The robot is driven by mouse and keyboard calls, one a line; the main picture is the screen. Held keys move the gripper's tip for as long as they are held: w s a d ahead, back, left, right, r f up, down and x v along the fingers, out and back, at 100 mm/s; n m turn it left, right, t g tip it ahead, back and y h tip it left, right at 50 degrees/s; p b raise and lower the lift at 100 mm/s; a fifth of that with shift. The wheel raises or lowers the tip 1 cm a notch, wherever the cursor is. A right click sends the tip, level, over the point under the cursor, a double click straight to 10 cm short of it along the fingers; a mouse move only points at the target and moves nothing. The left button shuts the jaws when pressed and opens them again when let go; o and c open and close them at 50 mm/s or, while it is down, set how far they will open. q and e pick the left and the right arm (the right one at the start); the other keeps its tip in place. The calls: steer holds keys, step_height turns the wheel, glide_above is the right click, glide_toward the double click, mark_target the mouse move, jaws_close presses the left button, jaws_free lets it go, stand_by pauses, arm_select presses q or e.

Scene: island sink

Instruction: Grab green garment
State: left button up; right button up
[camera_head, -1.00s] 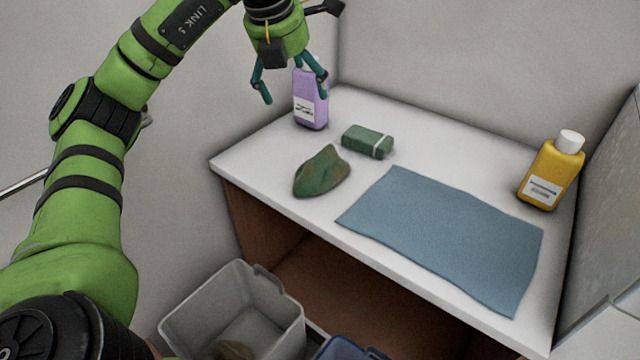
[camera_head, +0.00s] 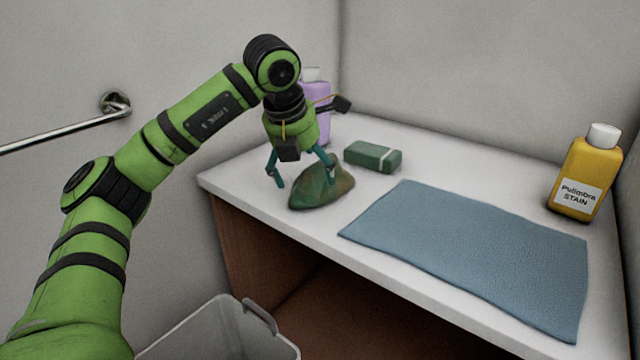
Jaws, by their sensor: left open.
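The green garment (camera_head: 322,187) is a crumpled green and brownish piece lying on the white counter near its left front edge. My left gripper (camera_head: 302,180) points down over the left part of the garment, with its fingers apart. One finger is at the garment's left side and the other is in front of its upper part. I cannot tell whether the fingers touch it. My right gripper is not in view.
A green box-like block (camera_head: 372,157) lies just right of the garment. A purple bottle (camera_head: 318,105) stands behind my gripper, partly hidden. A blue cloth (camera_head: 470,255) covers the counter's middle. A yellow bottle (camera_head: 585,172) stands at the right. A grey bin (camera_head: 225,335) is below.

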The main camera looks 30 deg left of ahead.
mark_target(311, 189)
arm_select(q)
steer(key=shift+x, duration=1.5)
steer(key=c, duration=1.5)
steer(key=shift+r, duration=0.1)
